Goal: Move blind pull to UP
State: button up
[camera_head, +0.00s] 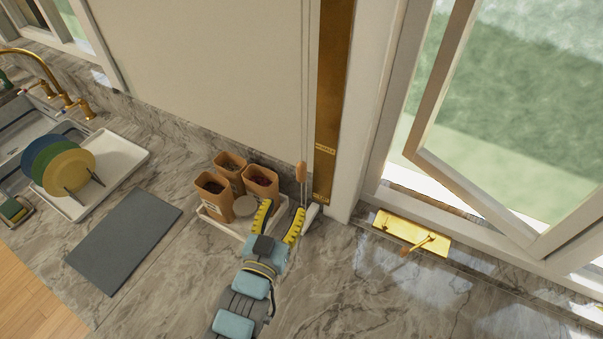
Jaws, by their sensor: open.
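The blind pull (301,171) is a small orange-brown wooden piece hanging upright on thin pale cords in front of the wall. A brass strip (335,80) runs vertically just to its right, with small labels near its lower end that are too small to read surely. My gripper (283,208) is open, its two yellow-and-black fingers pointing up the picture. The fingertips are below the pull in the picture, and the right one lies close under it near the cord. No contact with the pull shows. The depth between them is hard to tell.
Several brown canisters (212,194) stand in a white tray (222,222) close to the left finger. A dark board (125,236), a dish rack (111,160) with plates and a sink lie left. An open window (456,160) and a gold plate with a handle (411,233) are right.

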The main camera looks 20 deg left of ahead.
aim_at(300, 173)
jog(key=shift+w+a+r+p, duration=0.15)
jog(key=shift+w+p, duration=0.1)
jog(key=shift+w, duration=1.8)
jog(key=shift+w+a+f+p, duration=0.1)
jog(key=shift+w+a+p, duration=0.15)
jog(key=shift+w, duration=1.75)
jog(key=shift+w+a+r+p, duration=0.1)
jog(key=shift+w+p, duration=0.15)
jog(key=shift+w, duration=1.8)
grip_shut()
